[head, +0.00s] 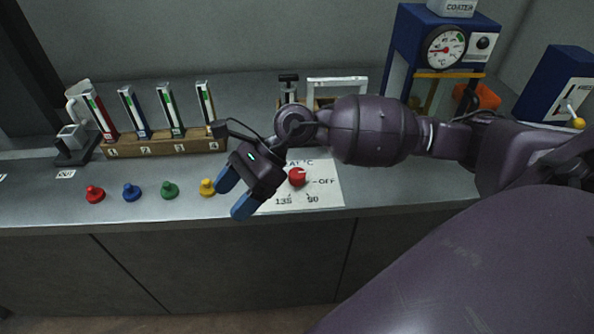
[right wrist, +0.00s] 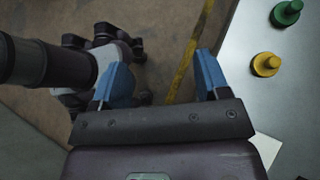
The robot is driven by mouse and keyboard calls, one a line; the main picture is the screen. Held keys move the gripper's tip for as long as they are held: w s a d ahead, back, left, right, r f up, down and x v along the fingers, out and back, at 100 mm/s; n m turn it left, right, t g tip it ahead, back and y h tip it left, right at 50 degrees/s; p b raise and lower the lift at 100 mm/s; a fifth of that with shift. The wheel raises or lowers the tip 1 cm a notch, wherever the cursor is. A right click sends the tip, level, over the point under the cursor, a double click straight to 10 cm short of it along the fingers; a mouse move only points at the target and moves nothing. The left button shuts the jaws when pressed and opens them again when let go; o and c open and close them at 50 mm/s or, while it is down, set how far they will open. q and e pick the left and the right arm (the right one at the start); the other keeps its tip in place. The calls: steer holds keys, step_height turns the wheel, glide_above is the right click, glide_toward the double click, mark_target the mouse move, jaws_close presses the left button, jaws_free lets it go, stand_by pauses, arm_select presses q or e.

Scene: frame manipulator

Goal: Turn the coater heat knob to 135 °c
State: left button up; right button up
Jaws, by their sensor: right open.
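The coater heat knob (head: 297,177) is a red dial on a white plate (head: 330,196) lying flat on the counter. The plate is marked OFF at the right, 90 at the lower right and 135 at the lower left; its upper-left part is hidden behind my gripper. The knob's pointer direction is too small to tell. My right gripper (head: 234,199) is open and empty, left of the knob and apart from it, near the counter's front edge. In the right wrist view its blue fingers (right wrist: 160,84) are spread with nothing between them. My left gripper is not in view.
Red (head: 95,194), blue (head: 132,192), green (head: 169,190) and yellow (head: 207,187) knobs line the counter left of my gripper. Behind them stands a wooden rack (head: 165,143) of tubes. A blue machine with a gauge (head: 444,47) stands at the back right.

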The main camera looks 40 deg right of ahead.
steer(key=w+d+n+h, duration=0.25)
steer(key=d+h, duration=0.25)
steer(key=d, duration=0.3)
steer(key=n+h, duration=0.1)
steer(key=h, duration=0.5)
glide_toward(297, 172)
step_height(297, 172, down, 10)
steer(key=shift+d+r+b, duration=0.1)
steer(key=shift+b, duration=0.3)
steer(key=shift+c, duration=0.3)
steer(key=c, duration=0.9)
